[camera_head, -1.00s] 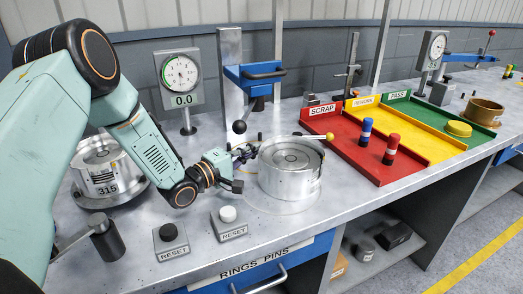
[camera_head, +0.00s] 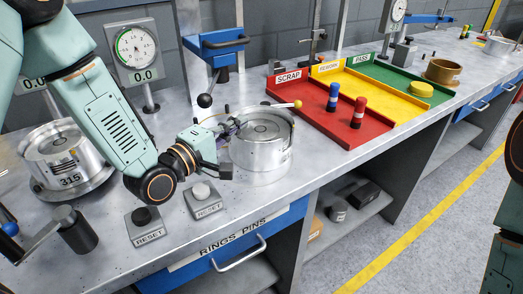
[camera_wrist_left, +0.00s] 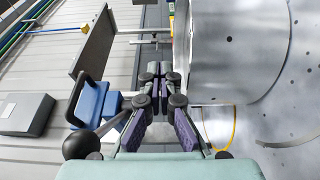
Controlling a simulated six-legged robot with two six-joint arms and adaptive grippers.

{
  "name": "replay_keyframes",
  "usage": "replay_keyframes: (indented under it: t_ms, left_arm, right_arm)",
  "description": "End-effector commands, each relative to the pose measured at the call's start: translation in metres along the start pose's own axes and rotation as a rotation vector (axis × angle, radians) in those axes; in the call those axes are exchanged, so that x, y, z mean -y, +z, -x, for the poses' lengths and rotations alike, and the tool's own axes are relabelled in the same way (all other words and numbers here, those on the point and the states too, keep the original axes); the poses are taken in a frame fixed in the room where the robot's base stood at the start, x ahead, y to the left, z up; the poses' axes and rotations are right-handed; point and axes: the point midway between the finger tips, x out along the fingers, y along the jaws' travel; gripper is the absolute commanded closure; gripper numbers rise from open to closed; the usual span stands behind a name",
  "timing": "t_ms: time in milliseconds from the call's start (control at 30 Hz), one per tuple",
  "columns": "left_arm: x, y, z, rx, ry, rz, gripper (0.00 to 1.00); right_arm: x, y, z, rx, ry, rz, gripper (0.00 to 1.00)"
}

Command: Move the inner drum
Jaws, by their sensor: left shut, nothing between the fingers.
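A silver metal drum (camera_head: 262,155) stands upright on the bench, its top showing concentric rings; its side also shows at the right of the left wrist view (camera_wrist_left: 235,45). A second silver drum (camera_head: 60,170) marked 315 sits on a round base at the left. I cannot tell which one is the inner drum. My left gripper (camera_head: 236,125) is at the upper left edge of the middle drum. In the left wrist view its fingers (camera_wrist_left: 161,70) are together and empty, beside the drum wall; contact cannot be told. My right gripper is out of view.
Two RESET buttons (camera_head: 145,224) (camera_head: 204,200) stand in front of the arm.

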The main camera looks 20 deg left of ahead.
Motion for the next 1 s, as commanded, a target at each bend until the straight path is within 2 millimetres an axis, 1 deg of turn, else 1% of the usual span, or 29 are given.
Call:
replay_keyframes:
  t_ms: [33,200,500,800,1000]
  left_arm:
    - [0.002,0.012,0.004,0.006,-0.004,-0.002,1.0]
    - [0.002,0.038,0.012,0.007,-0.004,-0.003,1.0]
    - [0.001,0.07,0.024,0.005,-0.003,-0.004,1.0]
    - [0.001,0.092,0.032,0.003,-0.003,-0.001,1.0]
    - [0.0,0.098,0.034,0.0,0.0,-0.001,1.0]
  right_arm:
    - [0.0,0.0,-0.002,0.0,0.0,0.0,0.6]
    - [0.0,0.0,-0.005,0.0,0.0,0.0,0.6]
    - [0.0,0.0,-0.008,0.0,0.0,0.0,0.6]
    - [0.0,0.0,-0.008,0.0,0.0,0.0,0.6]
    - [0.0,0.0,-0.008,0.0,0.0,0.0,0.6]
